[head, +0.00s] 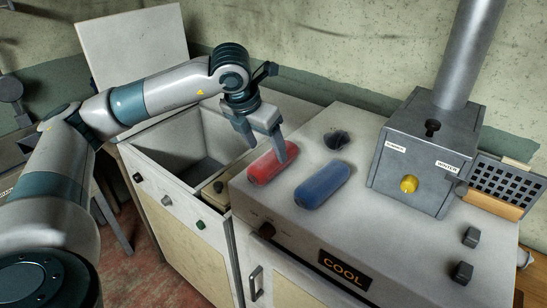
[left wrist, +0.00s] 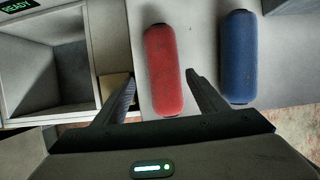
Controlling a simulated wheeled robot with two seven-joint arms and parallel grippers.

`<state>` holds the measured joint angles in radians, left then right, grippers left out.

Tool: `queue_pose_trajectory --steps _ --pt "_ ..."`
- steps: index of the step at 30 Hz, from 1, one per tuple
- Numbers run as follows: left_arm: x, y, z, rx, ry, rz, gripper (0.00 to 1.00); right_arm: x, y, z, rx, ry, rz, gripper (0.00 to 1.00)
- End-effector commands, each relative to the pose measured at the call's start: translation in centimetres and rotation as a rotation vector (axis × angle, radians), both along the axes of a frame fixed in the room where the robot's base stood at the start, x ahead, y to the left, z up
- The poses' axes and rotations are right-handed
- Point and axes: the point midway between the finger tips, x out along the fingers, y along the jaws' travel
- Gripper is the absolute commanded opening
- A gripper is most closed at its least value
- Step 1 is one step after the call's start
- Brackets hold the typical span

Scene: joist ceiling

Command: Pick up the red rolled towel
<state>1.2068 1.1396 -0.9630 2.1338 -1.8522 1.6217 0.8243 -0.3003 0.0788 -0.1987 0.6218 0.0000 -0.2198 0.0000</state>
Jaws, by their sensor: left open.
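The red rolled towel (head: 266,166) lies on the light counter top, near the edge of the open basin. In the left wrist view the red rolled towel (left wrist: 163,68) lies lengthwise ahead of and partly between the fingers. My left gripper (head: 265,150) is open and empty of any grip, with its fingers pointing down at the red towel; one finger overlaps the towel in the head view. The left gripper (left wrist: 160,92) shows a wide gap between its fingers in the left wrist view. Whether a finger touches the towel I cannot tell. My right gripper is not in view.
A blue rolled towel (head: 322,186) lies just right of the red one, also seen in the left wrist view (left wrist: 238,56). A grey box with a pipe (head: 425,150) stands farther right. An open basin (head: 190,150) lies left.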

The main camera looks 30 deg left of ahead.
Motion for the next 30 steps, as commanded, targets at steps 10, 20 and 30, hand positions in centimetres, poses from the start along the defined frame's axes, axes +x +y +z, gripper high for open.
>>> queue_pose_trajectory --steps 10,20,30 --pt "0.1 0.0 -0.3 0.000 0.000 0.000 0.66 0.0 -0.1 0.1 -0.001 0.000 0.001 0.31" --pt "0.9 -0.5 -1.5 -0.001 0.003 0.000 0.66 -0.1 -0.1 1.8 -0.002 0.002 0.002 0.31" --pt "2.3 -0.8 -4.8 0.000 0.002 0.001 0.66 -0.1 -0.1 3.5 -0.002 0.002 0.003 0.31"
